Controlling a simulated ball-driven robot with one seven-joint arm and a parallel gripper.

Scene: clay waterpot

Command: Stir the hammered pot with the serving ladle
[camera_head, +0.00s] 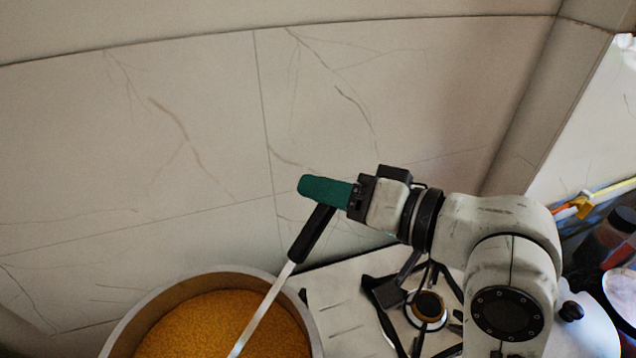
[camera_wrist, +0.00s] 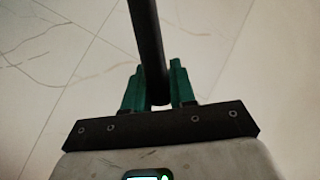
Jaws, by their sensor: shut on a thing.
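The serving ladle (camera_head: 310,234) has a black handle and a thin silver shaft. It leans, running down and left from my gripper into the pot, and its lower end is out of sight at the frame's bottom. My gripper (camera_head: 325,190) has green fingers and is shut on the top of the black handle. In the wrist view the handle (camera_wrist: 148,50) sits between the green fingers (camera_wrist: 157,90). The hammered pot (camera_head: 150,303) is a wide round vessel at the lower left, filled with a grainy orange-yellow content (camera_head: 220,325). Its lower part is cut off by the frame.
A stove top with a burner (camera_head: 428,308) and black pot supports lies right of the pot, under my arm. A marbled tiled wall (camera_head: 180,130) stands close behind. Dark jars (camera_head: 615,228) and a yellow-orange item (camera_head: 582,206) crowd the right edge.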

